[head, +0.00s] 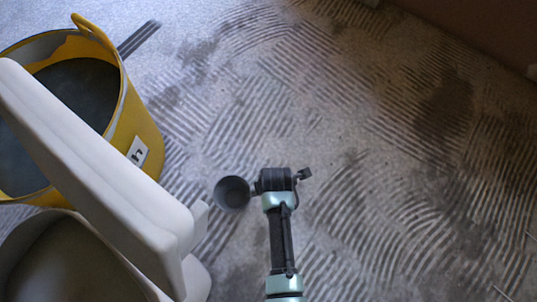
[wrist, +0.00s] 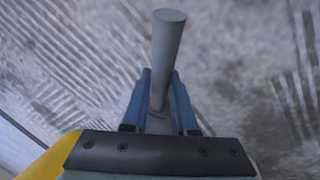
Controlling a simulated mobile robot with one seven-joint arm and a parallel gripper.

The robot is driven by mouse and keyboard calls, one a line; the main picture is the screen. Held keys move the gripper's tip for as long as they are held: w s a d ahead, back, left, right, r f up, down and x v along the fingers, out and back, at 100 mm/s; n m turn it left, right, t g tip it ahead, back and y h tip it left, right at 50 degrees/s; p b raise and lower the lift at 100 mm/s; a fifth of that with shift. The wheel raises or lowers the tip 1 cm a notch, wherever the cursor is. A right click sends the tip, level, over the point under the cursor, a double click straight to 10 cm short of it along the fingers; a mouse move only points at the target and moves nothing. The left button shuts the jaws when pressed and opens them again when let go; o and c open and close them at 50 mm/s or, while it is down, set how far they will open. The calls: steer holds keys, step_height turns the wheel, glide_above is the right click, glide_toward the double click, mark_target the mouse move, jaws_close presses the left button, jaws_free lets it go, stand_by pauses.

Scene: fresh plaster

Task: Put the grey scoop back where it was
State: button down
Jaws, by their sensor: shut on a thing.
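My gripper (head: 280,180) is shut on the grey scoop (head: 232,193), which it holds out over the floor. The scoop's round dark bowl sticks out to the left of the gripper in the head view. In the wrist view, the scoop's plain grey handle (wrist: 168,50) rises between the blue fingers (wrist: 160,105), and its bowl is out of sight. Where the fingers grip is partly hidden in the head view.
A yellow bucket (head: 150,150) with dark grey contents stands left of the gripper, partly covered by my own pale body. A dark flat bar (head: 138,38) lies behind it. Combed, ridged plaster floor (head: 400,190) spreads right, clear up to a brown wall (head: 480,25).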

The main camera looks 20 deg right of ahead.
steer(key=b+x, duration=0.2)
steer(key=x, duration=0.1)
steer(key=shift+s+f, duration=0.25)
steer(key=shift+s, duration=0.05)
steer(key=shift+r, duration=0.15)
steer(key=c, duration=0.7)
jaws_free()
steer(key=p+v, duration=0.9)
steer(key=v, duration=0.3)
